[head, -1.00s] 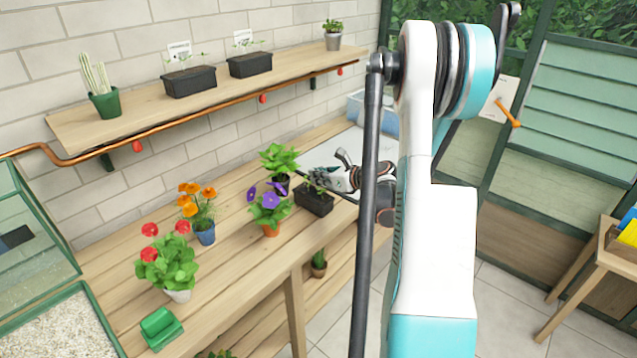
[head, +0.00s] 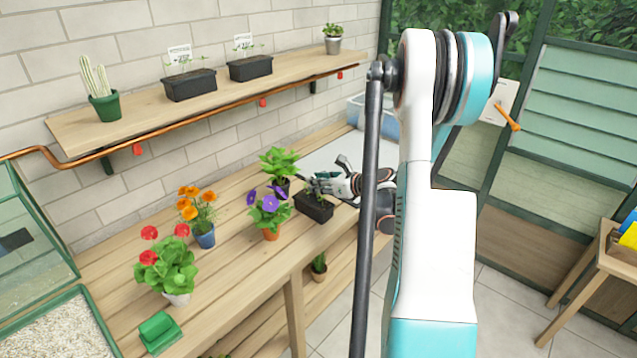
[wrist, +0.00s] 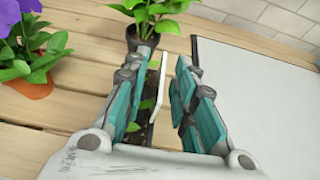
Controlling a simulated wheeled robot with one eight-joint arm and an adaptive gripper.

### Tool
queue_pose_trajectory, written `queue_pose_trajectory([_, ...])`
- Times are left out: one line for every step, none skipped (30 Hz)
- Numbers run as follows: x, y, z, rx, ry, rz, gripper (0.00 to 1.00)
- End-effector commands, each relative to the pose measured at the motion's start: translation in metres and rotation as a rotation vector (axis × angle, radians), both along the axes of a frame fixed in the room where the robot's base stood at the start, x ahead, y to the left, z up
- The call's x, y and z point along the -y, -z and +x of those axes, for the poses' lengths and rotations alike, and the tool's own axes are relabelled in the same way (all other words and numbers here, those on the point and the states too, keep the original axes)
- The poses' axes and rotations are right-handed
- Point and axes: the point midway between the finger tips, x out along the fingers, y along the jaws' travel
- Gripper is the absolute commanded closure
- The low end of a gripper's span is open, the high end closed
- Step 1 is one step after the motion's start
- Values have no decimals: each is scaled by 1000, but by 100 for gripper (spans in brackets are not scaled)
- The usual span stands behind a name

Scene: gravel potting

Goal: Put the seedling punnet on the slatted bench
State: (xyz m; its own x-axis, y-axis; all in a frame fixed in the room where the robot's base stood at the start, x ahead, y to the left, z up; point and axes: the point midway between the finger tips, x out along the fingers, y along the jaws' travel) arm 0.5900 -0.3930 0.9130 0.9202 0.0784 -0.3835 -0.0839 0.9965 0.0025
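A black seedling punnet (head: 313,208) with small green leaves stands upright on the slatted bench (head: 235,260), right of the purple-flowered pot. My gripper (head: 318,184) is just above and behind it, pointing left. In the wrist view my gripper's fingers (wrist: 166,75) are apart, with a gap between them. The dark punnet (wrist: 150,115) and a white label (wrist: 161,75) show in that gap. The fingers hide much of the punnet, so contact with its walls cannot be seen.
A leafy plant in a dark pot (head: 280,170) and a purple-flowered pot (head: 270,212) stand close to the punnet. A white board (head: 335,158) lies behind my gripper. Two more black punnets (head: 190,84) with labels sit on the wall shelf.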

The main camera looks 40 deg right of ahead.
Motion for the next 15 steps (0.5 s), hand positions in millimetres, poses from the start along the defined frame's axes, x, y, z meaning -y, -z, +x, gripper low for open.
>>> queue_pose_trajectory([2, -4, -7, 0, 3, 0, 75])
queue_pose_trajectory([2, -6, -11, 0, 3, 0, 75])
queue_pose_trajectory([3, -9, -18, 0, 3, 0, 75])
queue_pose_trajectory([3, -12, -23, 0, 4, -1, 75])
queue_pose_trajectory([3, -14, -29, 1, 4, -1, 75])
queue_pose_trajectory([4, -18, -37, 0, 5, 0, 75])
queue_pose_trajectory([5, -20, -43, 0, 5, 1, 75])
queue_pose_trajectory([5, -23, -49, 0, 4, 0, 75])
queue_pose_trajectory([6, -26, -57, 0, 5, 0, 75])
queue_pose_trajectory([7, -28, -63, 0, 4, -1, 75])
queue_pose_trajectory([7, -30, -68, -1, 4, -1, 75])
queue_pose_trajectory([7, -33, -75, 0, 5, 0, 75])
queue_pose_trajectory([8, -35, -80, 0, 4, 0, 75])
queue_pose_trajectory([8, -37, -84, 0, 4, 1, 75])
queue_pose_trajectory([9, -39, -89, 0, 4, 0, 75])
